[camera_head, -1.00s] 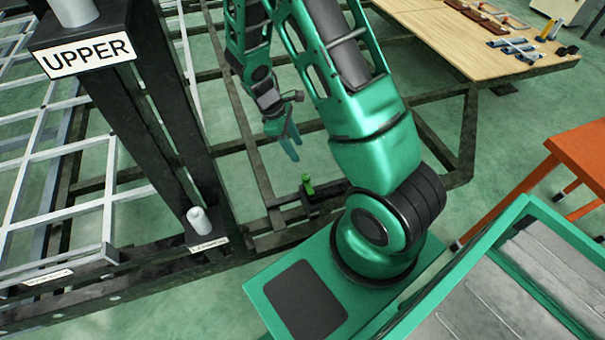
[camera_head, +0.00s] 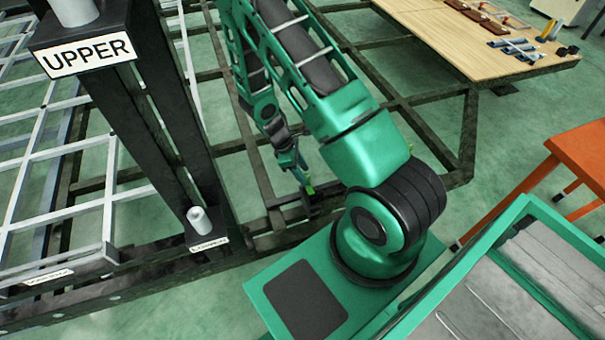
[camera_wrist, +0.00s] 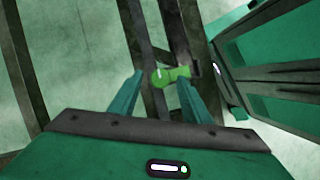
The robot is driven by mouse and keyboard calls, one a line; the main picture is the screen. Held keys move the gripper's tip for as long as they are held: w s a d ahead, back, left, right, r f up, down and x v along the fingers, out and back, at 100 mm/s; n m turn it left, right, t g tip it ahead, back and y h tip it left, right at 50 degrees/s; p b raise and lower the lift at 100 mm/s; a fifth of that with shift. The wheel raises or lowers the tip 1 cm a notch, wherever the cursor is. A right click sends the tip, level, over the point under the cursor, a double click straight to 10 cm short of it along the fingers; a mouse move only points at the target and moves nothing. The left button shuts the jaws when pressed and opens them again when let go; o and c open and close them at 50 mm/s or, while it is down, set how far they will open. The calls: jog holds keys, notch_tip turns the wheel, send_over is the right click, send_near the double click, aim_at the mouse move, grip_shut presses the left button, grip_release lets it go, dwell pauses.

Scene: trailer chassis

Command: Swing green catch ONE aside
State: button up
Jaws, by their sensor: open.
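The green catch (camera_wrist: 172,76) shows in the wrist view as a small bright green lever with a rounded end, on the dark chassis frame. It lies ahead of and between the fingertips of my gripper (camera_wrist: 160,82). The fingers are apart, one on each side of it, and I cannot tell whether either touches it. In the head view my gripper (camera_head: 301,172) points down at the catch (camera_head: 309,190), which is partly hidden behind the fingers. Any number on the catch is too small to read.
A black post with an UPPER sign (camera_head: 88,54) stands to the left, beside a pale lattice frame (camera_head: 70,150). Dark chassis beams (camera_head: 420,110) surround the catch. A wooden table (camera_head: 450,40) is at the back right and an orange bench (camera_head: 580,140) at the right.

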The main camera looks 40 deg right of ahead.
jog(key=shift+s+d+f, duration=0.15)
jog(key=shift+f, duration=0.3)
jog(key=c, duration=1)
